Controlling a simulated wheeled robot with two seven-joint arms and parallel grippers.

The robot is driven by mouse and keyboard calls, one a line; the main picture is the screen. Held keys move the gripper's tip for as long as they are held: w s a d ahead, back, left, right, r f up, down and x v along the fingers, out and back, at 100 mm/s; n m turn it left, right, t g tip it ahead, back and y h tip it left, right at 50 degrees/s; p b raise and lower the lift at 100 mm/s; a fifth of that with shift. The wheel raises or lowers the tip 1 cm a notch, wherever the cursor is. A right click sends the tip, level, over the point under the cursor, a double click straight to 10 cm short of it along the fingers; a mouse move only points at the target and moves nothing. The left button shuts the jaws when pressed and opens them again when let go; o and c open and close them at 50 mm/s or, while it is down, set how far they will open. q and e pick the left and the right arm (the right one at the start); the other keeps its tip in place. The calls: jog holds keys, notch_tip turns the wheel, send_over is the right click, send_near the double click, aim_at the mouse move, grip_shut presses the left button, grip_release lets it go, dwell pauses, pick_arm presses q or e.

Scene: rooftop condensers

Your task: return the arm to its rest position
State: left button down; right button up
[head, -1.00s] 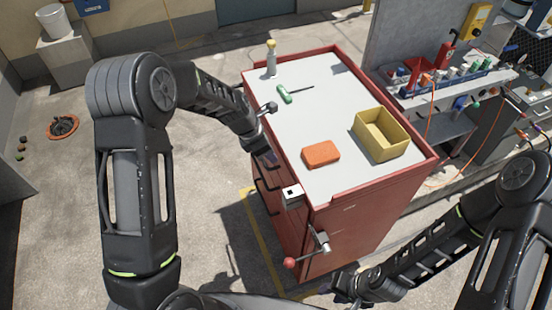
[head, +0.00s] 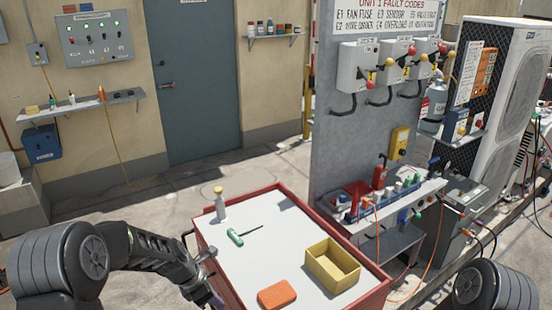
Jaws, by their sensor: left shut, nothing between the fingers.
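My left arm comes in from the lower left, and its gripper (head: 212,296) is low beside the left edge of the red tool cart (head: 258,196). The gripper is shut with nothing in it; its fingertips are small and dark in the picture. It is apart from the things on the cart top. Of my right arm only a rounded dark joint shows at the lower right; its gripper is out of view.
Open floor lies behind left.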

pick_arm(q)
jog(key=s+d+f+m+g, duration=0.2)
jog(key=s+d+f+m, duration=0.2)
jog(key=s+f+m, duration=0.95)
jog(key=s+d+f+m+b, duration=0.1)
jog(key=s+d+f+m, duration=0.2)
jog(key=s+d+m, duration=0.2)
jog(key=s+d+f+m+b, duration=0.2)
jog(key=s+d+m, duration=0.2)
jog(key=s, duration=0.6)
jog(key=shift+s+d+f+m+h, duration=0.15)
jog(key=shift+d+f+m+h, duration=0.15)
jog(key=shift+d+f+m, duration=0.1)
